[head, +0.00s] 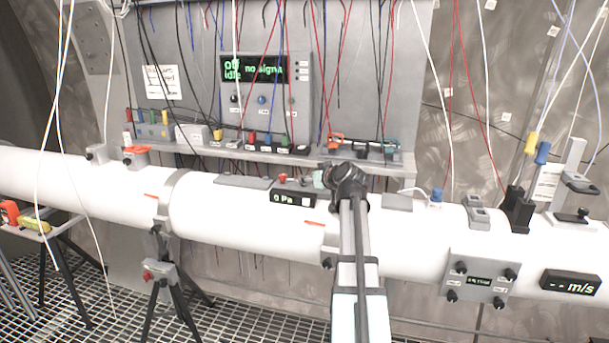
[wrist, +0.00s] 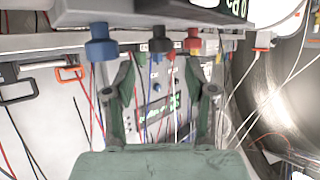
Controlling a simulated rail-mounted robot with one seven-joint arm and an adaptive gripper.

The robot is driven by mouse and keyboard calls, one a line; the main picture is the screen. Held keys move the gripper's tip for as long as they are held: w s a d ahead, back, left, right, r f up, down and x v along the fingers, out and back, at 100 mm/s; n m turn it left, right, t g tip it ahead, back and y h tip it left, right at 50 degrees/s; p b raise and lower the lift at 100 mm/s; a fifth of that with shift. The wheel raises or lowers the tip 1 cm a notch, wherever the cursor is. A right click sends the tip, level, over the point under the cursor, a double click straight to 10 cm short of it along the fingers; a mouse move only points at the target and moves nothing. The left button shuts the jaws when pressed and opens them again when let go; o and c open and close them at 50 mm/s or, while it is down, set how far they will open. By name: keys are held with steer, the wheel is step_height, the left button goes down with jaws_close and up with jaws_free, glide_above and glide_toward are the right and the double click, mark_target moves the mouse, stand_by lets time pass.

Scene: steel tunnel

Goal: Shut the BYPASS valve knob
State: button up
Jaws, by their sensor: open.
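Three knobs show at the top of the wrist view, which looks upside down: a blue knob (wrist: 101,42), a black knob (wrist: 161,40) and a red knob (wrist: 193,40). I cannot read a BYPASS label on any of them. They sit on the pressure unit (head: 292,197), whose display reads 0 Pa, on the white pipe. The red knob (head: 283,178) also shows in the head view. My gripper (wrist: 159,66) is open and empty, its green fingers spread. The black knob lines up with the gap between the fingers; I see no grip on it. In the head view my wrist hides most of the gripper.
Behind the pipe (head: 225,210) runs a shelf (head: 360,157) with several small devices and hanging cables. A control panel (head: 265,95) reads off, idle, no signal. A bracket with knobs (head: 482,281) is on the pipe at right. A tripod (head: 163,270) stands at lower left.

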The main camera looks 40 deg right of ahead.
steer(key=shift+p+x, duration=0.5)
steer(key=shift+x, duration=1.9)
jaws_close()
